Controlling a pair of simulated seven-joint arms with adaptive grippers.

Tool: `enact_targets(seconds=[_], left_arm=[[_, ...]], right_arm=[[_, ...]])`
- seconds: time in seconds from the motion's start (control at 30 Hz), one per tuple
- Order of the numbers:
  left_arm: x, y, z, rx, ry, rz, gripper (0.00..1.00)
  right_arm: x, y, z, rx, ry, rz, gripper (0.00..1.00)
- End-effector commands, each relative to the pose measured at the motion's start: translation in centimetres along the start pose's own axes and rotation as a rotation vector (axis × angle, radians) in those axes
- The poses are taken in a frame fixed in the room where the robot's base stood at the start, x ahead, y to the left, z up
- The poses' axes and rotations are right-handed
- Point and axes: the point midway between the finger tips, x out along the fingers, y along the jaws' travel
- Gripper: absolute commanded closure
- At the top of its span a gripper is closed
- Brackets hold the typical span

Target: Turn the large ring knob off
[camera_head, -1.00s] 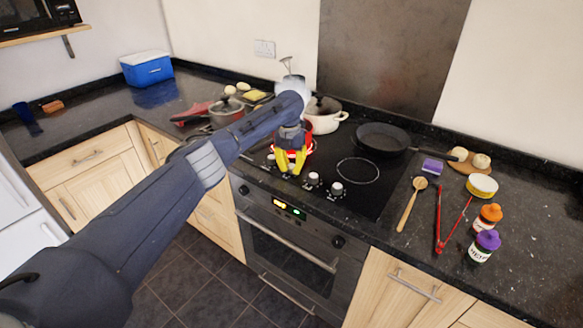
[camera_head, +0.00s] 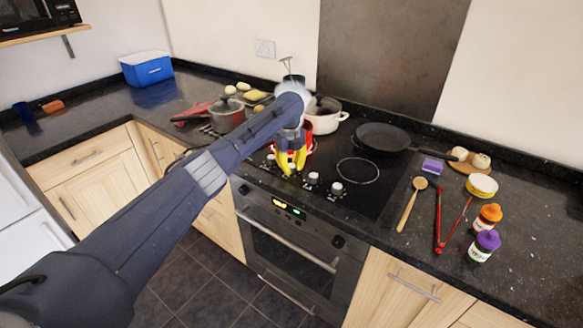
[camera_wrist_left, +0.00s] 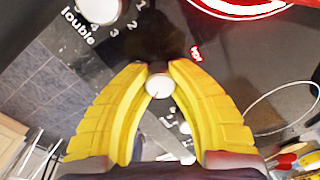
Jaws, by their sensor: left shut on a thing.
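My left gripper (camera_head: 292,173) reaches down to the row of hob knobs at the front of the black cooktop (camera_head: 371,195). Its yellow fingers are shut on a white knob (camera_wrist_left: 159,86), seen between the fingertips in the left wrist view. I cannot read which ring that knob is marked for. Another white knob (camera_wrist_left: 98,9) with numbers shows at the top left there. Two more knobs, one (camera_head: 312,178) and another (camera_head: 337,188), stand to the right of the gripper. A ring glows red (camera_head: 307,147) behind the gripper, partly hidden. My right gripper is not in view.
A black frying pan (camera_head: 382,138) sits at the back right of the hob, and a white pot (camera_head: 326,121) behind my gripper. A wooden spoon (camera_head: 410,205), red tongs (camera_head: 438,215) and spice jars (camera_head: 484,245) lie or stand on the right worktop.

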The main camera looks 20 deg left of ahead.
Motion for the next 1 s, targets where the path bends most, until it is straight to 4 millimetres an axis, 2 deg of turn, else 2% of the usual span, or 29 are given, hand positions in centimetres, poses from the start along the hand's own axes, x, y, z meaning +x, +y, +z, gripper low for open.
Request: enact_targets(seconds=[1.0], left_arm=[[-0.16, 0.05, 0.07, -0.964, -0.049, -0.001, 1.00]], right_arm=[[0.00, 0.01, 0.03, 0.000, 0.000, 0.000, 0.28]])
